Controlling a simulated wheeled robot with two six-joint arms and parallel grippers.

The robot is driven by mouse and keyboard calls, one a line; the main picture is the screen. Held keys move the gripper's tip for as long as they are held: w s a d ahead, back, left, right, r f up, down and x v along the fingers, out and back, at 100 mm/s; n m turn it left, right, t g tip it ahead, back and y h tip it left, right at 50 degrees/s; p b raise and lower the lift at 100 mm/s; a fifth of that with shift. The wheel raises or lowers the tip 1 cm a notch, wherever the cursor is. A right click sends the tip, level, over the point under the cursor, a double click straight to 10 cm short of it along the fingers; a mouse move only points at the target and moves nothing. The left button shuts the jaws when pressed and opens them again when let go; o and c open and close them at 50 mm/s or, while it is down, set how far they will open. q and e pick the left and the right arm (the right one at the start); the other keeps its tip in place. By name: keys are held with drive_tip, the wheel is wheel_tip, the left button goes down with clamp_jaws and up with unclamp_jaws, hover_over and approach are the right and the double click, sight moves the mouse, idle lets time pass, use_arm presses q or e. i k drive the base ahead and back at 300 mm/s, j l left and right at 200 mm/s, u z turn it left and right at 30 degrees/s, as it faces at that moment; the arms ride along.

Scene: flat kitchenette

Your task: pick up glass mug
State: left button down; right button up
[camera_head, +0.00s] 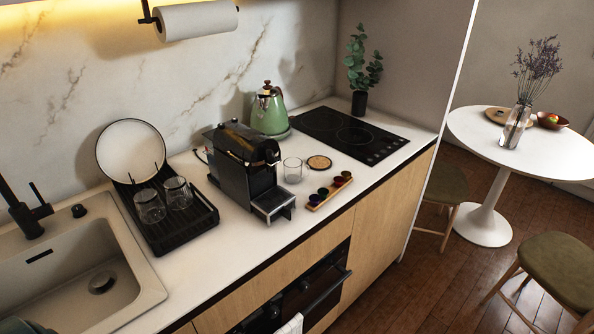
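A clear glass mug (292,170) stands upright on the white counter, just right of the black coffee machine (240,165). Two more clear glasses, one on the left (150,206) and one on the right (178,193), sit in the black dish rack (188,232); they look upside down. Neither of my grippers shows clearly in the head view. A small dark shape at the bottom left corner is too cut off to identify.
A wooden tray of coloured capsules (329,192) and a round coaster (319,162) lie near the mug. A green kettle (268,112) and black cooktop (350,134) stand behind. The sink (75,275) is at left. A round table (480,128) and stools stand at right.

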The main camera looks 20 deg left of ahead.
sight(292, 166)
drive_tip(key=i+l+u, duration=0.1)
drive_tip(key=u, duration=0.7)
